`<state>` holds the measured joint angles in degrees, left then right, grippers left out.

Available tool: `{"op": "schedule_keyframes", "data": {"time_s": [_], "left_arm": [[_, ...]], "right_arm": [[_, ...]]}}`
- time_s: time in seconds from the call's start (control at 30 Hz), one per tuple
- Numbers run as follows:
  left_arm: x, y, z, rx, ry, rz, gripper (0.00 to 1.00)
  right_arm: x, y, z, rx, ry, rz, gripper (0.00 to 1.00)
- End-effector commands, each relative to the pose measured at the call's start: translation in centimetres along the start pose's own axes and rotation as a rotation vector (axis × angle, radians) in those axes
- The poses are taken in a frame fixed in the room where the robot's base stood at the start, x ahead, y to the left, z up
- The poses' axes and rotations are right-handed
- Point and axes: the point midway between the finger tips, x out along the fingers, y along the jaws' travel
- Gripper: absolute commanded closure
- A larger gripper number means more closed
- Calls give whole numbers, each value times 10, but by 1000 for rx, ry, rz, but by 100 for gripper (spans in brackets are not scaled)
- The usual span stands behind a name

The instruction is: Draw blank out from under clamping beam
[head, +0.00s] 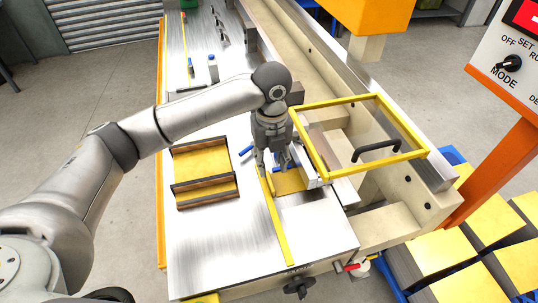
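The blank (291,183) is a flat golden sheet lying on the steel table, its right edge close to the clamping beam (316,168). I cannot tell how far it reaches under the beam. My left gripper (272,165) points down at the blank's rear left part, beside the yellow strip. Its fingers look apart, with no thing seen between them; whether the tips touch the blank is hard to see. My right gripper is not in view.
A yellow-framed guard (418,154) with a black handle stands just right of the gripper. A dark-edged rack (206,190) with golden sheets lies left. A yellow strip (276,222) runs along the steel table (225,250), whose front is clear. Golden stacks (440,260) stand at right.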

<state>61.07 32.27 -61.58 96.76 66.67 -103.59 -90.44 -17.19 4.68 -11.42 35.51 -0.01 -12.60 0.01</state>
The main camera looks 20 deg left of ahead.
Motion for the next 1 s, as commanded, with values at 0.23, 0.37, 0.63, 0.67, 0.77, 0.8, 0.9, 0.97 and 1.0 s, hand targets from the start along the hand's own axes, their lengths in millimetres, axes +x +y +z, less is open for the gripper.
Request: {"op": "schedule_keyframes", "data": {"time_s": [0.23,0.37,0.63,0.67,0.77,0.8,0.9,0.97,1.0], "left_arm": [[45,1,-1,-1,4,5,64],[66,1,-1,-1,3,4,64],[89,1,-1,1,1,1,64],[90,1,-1,1,1,1,64],[91,1,-1,1,0,1,64],[91,1,-1,1,0,1,64],[91,1,-1,0,0,1,64],[91,1,-1,0,0,1,69],[91,1,-1,0,0,1,75]], "right_arm": [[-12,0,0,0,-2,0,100],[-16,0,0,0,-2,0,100],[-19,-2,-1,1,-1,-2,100],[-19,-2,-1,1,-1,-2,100],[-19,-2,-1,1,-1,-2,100],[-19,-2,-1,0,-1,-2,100],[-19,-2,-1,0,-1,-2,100],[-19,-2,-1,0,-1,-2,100],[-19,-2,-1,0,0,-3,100]]}}
